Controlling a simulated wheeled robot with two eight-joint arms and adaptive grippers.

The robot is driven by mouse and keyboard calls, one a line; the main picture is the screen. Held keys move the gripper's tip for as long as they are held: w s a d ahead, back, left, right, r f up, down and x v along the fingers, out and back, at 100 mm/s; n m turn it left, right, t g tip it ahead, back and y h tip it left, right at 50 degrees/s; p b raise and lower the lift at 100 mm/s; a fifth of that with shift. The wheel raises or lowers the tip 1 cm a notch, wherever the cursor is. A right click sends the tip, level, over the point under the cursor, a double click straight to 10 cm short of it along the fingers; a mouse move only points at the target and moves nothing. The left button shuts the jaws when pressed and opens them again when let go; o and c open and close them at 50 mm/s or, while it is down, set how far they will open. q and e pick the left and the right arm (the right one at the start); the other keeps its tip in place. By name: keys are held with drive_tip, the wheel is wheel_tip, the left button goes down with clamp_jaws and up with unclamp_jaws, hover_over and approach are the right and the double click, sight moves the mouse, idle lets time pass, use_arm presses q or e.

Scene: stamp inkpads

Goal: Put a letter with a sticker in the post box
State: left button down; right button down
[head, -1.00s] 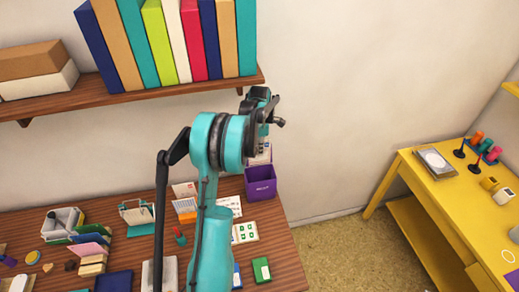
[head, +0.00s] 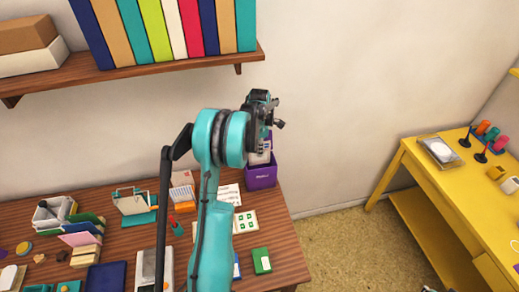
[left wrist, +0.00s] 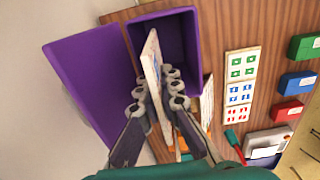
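My left gripper (left wrist: 156,92) is shut on a white letter (left wrist: 153,60), held on edge at the mouth of the purple post box (left wrist: 85,75). In the left wrist view the letter's far end overlaps the box opening; how deep it reaches is hard to tell. The face with any sticker is turned mostly edge-on, so I cannot make one out. In the head view the post box (head: 261,178) stands at the desk's back right, with the letter (head: 259,156) upright at its top. My left gripper (head: 262,120) is above it, its fingers largely hidden. My right gripper is out of view.
Sticker sheets (left wrist: 240,65) and green, blue (left wrist: 297,82) and red inkpads lie beside the box. A letter holder (head: 183,190) stands to its left. A shelf of binders (head: 160,65) hangs above. A yellow table (head: 440,180) is at right.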

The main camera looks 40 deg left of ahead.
use_arm(q)
drive_tip(key=c, duration=1.6)
unclamp_jaws()
drive_tip(key=shift+c, duration=0.2)
drive_tip(key=shift+r+p, duration=1.75)
drive_tip(key=shift+r, duration=1.3)
